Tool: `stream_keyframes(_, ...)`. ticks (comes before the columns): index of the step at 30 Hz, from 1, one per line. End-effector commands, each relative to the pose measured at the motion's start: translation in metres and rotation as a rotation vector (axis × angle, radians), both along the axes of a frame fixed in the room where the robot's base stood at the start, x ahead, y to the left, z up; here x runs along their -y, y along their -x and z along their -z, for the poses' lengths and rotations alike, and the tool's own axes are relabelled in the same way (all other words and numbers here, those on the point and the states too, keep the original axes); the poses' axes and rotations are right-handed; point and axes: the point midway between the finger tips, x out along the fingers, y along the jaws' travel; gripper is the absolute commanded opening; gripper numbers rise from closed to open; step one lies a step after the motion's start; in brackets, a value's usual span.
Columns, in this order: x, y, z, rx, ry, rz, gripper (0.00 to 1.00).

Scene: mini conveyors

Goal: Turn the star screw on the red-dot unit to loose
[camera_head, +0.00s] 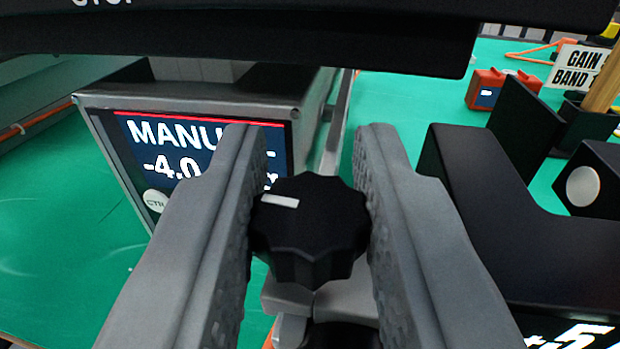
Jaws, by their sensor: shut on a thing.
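My gripper (305,215) has its two grey, textured fingers pressed on either side of a black star screw (310,235). The screw is a lobed knob with a short white mark on its top, at the upper left. Its lower part and mount are partly hidden between the fingers. A grey unit with a display (150,135) stands behind the left finger. The display reads "MANU" and "-4.0", with the rest covered by the finger. No red dot shows in this view, so I cannot tell which unit the screw belongs to.
A black unit (480,190) with a lit display at its lower edge stands close at the right. A dark bar crosses the top. A small orange-red box (490,90) and a "GAIN BAND" sign (578,70) are at the back right. Green surface (400,90) lies between.

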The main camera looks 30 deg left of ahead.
Motion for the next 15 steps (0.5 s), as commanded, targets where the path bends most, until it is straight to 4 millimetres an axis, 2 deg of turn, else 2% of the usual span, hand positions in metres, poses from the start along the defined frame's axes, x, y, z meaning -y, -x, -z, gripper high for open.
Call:
stream_keyframes(6, 0.0013, -0.0008, -0.0012, 0.002, 0.0, -0.162, 0.01)
stream_keyframes(15, 0.0005, -0.0005, -0.002, 0.004, 0.0, -0.297, 0.01)
